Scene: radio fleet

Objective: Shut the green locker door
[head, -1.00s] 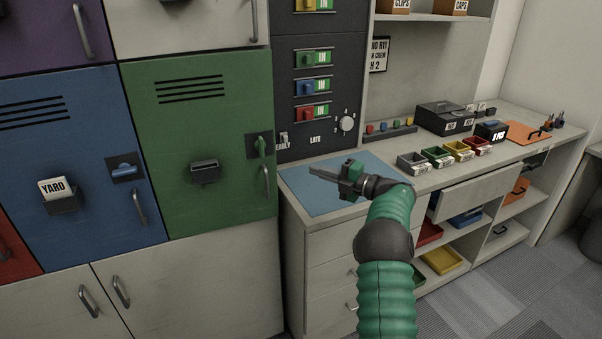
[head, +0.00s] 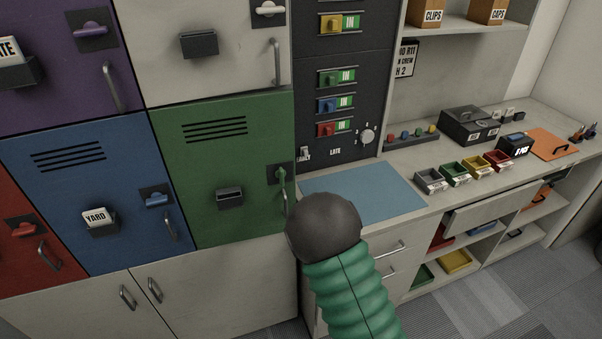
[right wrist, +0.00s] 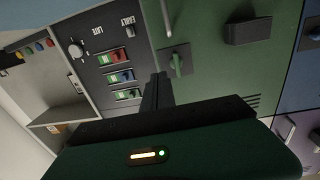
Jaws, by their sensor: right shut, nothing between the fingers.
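The green locker door (head: 240,150) is at the centre left of the head view, looking level with its neighbours, with no clear gap at its edges. Its green latch lever (head: 282,174) points up and down on a dark plate, above a metal pull handle (head: 285,203). In the right wrist view, the door (right wrist: 210,80) and latch lever (right wrist: 177,65) appear turned around. My right gripper (right wrist: 157,78) is shut and empty, with its fingertips in front of the door's latch side, beside the lever in the picture. The head view hides it behind my arm. My left gripper is not in view.
A blue locker (head: 100,190) and a white locker (head: 215,75) adjoin the green one, their levers lying sideways. A dark switch panel (head: 345,60) stands right of it. A counter with a blue mat (head: 375,190) and small bins extends right.

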